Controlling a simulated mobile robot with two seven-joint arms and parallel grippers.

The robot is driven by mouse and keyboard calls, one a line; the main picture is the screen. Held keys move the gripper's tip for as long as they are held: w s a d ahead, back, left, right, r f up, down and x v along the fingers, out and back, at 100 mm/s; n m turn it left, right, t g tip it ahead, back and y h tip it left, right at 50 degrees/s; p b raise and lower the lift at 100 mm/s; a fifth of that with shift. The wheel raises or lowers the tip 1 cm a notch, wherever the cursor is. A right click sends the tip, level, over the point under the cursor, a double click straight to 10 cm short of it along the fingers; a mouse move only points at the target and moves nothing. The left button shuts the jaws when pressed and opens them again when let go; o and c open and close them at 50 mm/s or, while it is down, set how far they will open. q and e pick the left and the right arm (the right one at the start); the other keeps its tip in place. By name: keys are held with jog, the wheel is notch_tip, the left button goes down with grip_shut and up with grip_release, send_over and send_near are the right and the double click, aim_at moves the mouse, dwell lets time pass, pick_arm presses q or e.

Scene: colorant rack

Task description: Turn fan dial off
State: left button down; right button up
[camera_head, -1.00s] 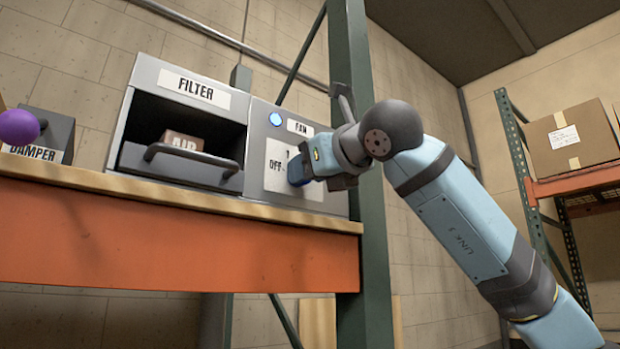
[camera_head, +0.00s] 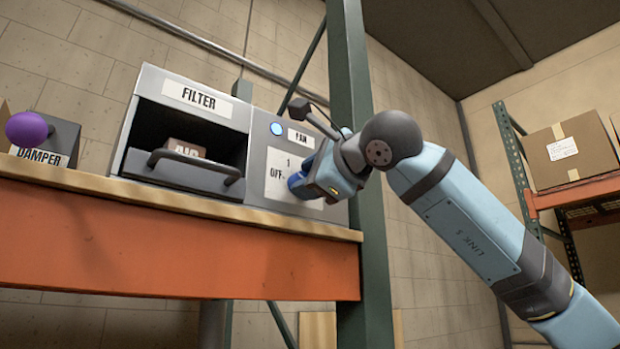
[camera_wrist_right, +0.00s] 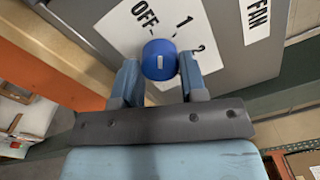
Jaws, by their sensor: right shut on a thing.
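The fan dial is a round blue knob (camera_wrist_right: 159,60) with a small white mark, on a white plate marked OFF, 1 and 2 (camera_wrist_right: 135,40). In the wrist view my right gripper (camera_wrist_right: 160,76) has one finger on each side of the knob and is shut on it. I cannot tell for sure which label the mark points to. In the head view my right gripper (camera_head: 302,183) covers much of the knob and part of the plate. A round blue light (camera_head: 276,129) glows beside the FAN label (camera_head: 301,139). My left gripper is out of view.
Left of the fan panel is the FILTER housing (camera_head: 240,112) with a dark-handled open front and a box inside. A green post (camera_head: 352,80) stands close to my right arm. The wooden shelf (camera_head: 150,200) runs below.

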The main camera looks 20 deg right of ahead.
jog(key=shift+n, duration=1.6)
jog(key=o, duration=0.9)
jog(key=shift+o, duration=0.2)
jog(key=shift+s, duration=0.15)
jog(key=b+v, duration=0.3)
jog(key=v, duration=1)
jog(key=shift+s+d, duration=0.2)
jog(key=shift+s, duration=0.1)
